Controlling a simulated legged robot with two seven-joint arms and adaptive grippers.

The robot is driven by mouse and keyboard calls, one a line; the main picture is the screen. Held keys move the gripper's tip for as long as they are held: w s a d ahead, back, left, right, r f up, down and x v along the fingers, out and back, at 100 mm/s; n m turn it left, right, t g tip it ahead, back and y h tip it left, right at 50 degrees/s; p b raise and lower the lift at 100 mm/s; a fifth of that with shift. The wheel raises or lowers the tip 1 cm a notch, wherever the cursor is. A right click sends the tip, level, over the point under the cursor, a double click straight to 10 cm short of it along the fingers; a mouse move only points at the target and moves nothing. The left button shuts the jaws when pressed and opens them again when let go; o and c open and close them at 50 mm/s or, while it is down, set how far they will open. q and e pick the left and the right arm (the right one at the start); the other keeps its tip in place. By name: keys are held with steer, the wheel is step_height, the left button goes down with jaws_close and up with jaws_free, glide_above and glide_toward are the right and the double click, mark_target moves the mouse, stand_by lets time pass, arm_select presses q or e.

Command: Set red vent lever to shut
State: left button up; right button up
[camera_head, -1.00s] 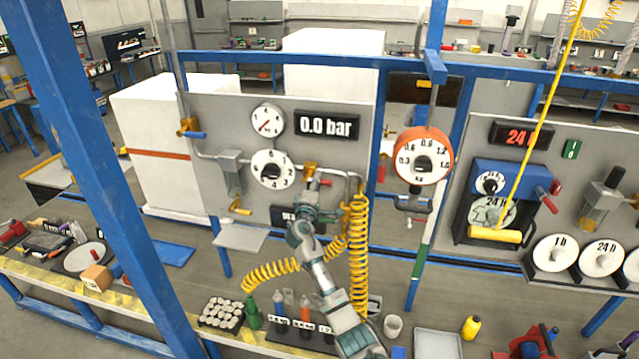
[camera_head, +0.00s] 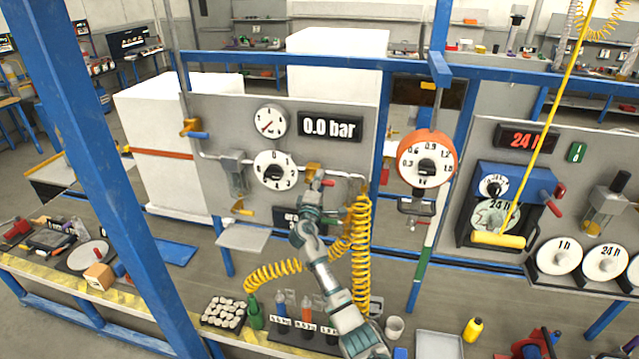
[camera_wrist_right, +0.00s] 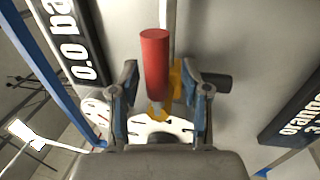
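The red vent lever (camera_wrist_right: 155,62) sticks out from the grey panel in the right wrist view, its red grip pointing up the picture from a yellow fitting (camera_wrist_right: 176,82). In the head view its small red tip (camera_head: 328,183) shows beside the yellow valve (camera_head: 311,172). My right gripper (camera_head: 313,193) is at the panel just below this valve. In the right wrist view its two fingers (camera_wrist_right: 160,85) stand apart on either side of the lever, with gaps between them and it. Contact is not visible. My left gripper is not in view.
A 0.0 bar display (camera_head: 330,126) and a round white dial (camera_head: 274,171) are on the same panel. A coiled yellow hose (camera_head: 360,250) hangs close to the right of my right arm. The bench (camera_head: 255,338) below holds bottles and a tray of small parts.

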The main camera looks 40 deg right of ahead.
steer(key=v, duration=1.2)
steer(key=shift+f, duration=0.2)
